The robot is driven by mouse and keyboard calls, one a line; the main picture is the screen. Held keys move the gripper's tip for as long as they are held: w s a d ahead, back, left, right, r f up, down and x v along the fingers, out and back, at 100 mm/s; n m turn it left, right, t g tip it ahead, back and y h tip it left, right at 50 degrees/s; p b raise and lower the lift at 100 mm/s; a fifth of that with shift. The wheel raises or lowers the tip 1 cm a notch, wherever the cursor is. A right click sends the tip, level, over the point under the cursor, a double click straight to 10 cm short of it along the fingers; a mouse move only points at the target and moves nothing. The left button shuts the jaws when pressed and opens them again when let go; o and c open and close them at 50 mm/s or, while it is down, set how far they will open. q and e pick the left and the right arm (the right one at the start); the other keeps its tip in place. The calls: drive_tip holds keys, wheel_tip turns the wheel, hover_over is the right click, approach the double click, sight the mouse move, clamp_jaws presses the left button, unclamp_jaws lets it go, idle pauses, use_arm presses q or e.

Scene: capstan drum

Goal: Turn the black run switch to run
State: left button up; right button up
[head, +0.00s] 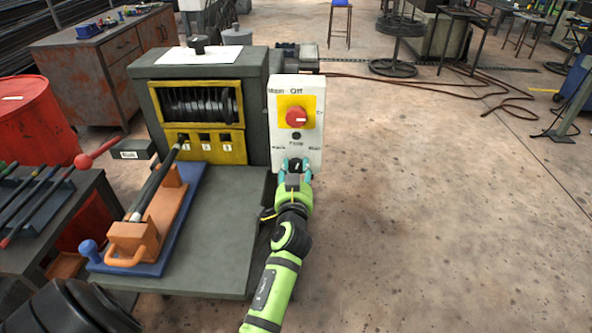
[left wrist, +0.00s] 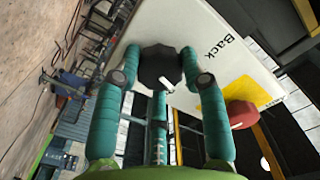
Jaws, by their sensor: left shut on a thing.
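The black run switch (head: 296,163) is a dark knob low on the front of a white control box (head: 314,90). My left gripper (head: 294,172), with teal fingers on a green arm, is shut on it. In the left wrist view the knob (left wrist: 160,66) sits between the two fingertips, with a white mark on its rim. The label "Back" shows beside it there. In the head view, small labels stand left and right above the knob, too small to read surely. My right gripper is not in view.
A red main switch (head: 296,117) on a yellow plate sits above the knob, with a small black button (head: 296,136) between. The drum machine (head: 258,100) stands left of the box. An orange clamp block (head: 135,238) lies on the bench. Floor to the right is open.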

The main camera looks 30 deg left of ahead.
use_arm(q)
drive_tip(key=m, duration=0.2)
drive_tip(key=r+m, duration=0.1)
drive_tip(key=m, duration=0.1)
drive_tip(key=shift+w, duration=0.15)
drive_tip(key=shift+m+p, duration=0.45)
drive_tip(key=shift+m, duration=1.15)
drive_tip(key=o, duration=1.1)
drive_tip(key=shift+w+d+f, duration=0.1)
drive_tip(key=shift+o, duration=0.2)
drive_tip(key=shift+f, duration=0.3)
